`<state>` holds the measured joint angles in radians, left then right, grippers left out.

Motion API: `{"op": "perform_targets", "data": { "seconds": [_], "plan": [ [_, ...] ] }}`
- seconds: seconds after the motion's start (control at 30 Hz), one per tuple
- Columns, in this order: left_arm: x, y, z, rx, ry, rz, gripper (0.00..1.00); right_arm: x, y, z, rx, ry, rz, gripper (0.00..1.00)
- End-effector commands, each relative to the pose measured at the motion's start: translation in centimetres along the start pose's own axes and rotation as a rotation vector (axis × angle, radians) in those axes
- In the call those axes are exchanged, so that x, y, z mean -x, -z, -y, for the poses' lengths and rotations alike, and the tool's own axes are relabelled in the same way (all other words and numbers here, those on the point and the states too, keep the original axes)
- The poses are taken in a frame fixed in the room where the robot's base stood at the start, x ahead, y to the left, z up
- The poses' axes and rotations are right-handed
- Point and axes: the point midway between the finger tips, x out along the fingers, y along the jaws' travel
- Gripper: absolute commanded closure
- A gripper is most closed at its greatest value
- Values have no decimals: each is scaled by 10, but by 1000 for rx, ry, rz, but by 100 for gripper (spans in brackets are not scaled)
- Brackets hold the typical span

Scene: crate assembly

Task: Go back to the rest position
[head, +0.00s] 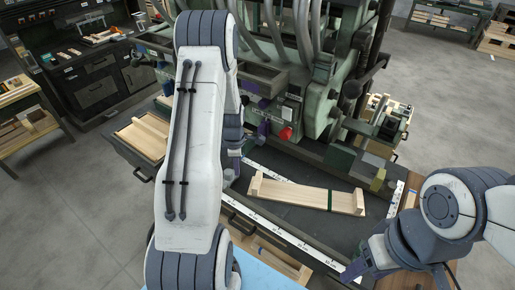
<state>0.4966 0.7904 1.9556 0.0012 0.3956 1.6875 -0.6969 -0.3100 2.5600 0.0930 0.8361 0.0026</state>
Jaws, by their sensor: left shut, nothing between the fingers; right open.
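My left arm rises through the left middle of the head view and bends down at the top. My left gripper (236,162) hangs behind its forearm, partly hidden, shut and empty, left of the wooden crate piece. My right gripper (358,266) is at the lower right, open and empty, in front of the bench's right end. The wooden crate piece (290,193) lies on the dark bench top (265,217). It is a flat slatted panel with a block at each end and a dark green band near its right end. Neither gripper touches it.
A large green machine (310,85) with a red button (285,133) stands behind the bench. White measuring strips (280,233) edge the bench top. A wooden panel (143,136) lies at the left. A dark workbench (85,75) stands further back left. Grey floor (75,215) is clear at left.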

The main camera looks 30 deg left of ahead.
Motion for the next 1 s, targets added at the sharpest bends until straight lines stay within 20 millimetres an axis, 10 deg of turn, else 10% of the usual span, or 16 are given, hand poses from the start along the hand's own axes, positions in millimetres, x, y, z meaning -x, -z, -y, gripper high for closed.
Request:
{"op": "perform_targets", "data": {
  "seconds": [0.27,0.43,0.7,1.0],
  "plan": [
    [8,-10,3,-55,-4,1,100,-1,0,0,0,0,0,40],
    [53,-75,34,-445,-17,9,100,-6,0,0,0,0,0,40],
    [143,-176,183,-1513,-42,34,100,-17,-1,-1,1,0,0,40],
    [186,-163,335,-2543,-79,75,100,-26,-1,-2,2,0,0,40]
  ]
}}
